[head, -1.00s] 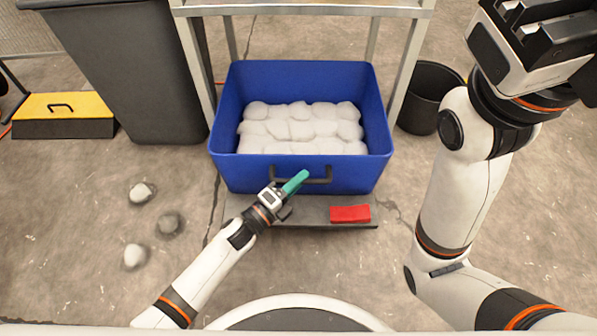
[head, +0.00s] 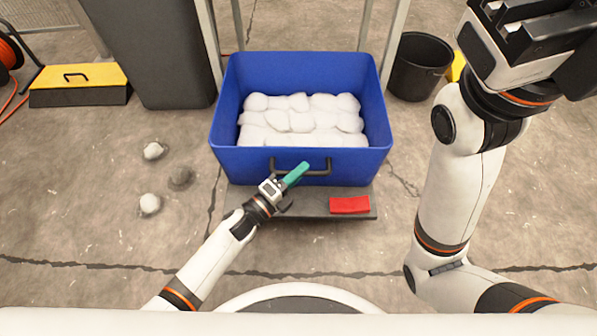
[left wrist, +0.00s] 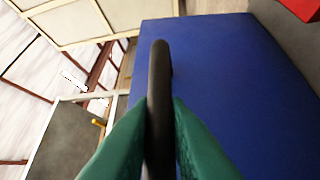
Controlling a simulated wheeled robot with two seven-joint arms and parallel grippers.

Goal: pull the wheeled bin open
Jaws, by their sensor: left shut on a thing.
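The wheeled bin (head: 228,165) is a blue open box on a dark base, holding several white fluffy lumps (head: 300,118). A dark bar handle (head: 318,173) is fixed to its front wall. My left gripper (head: 299,172) has green fingers and is at the handle. In the left wrist view, the green fingers (left wrist: 160,130) are closed around the dark handle (left wrist: 159,75), with the blue bin wall (left wrist: 235,80) behind it. A red block (head: 350,205) lies on the base's front ledge (head: 312,208). My right gripper (head: 530,40) is raised at the upper right; its jaws are not clear.
A dark grey bin (head: 150,55) and a yellow-topped box (head: 80,80) stand at the left. A black bucket (head: 417,70) stands at the right, near the frame legs (head: 210,40). Several white lumps (head: 152,150) lie on the floor at left. The floor in front is clear.

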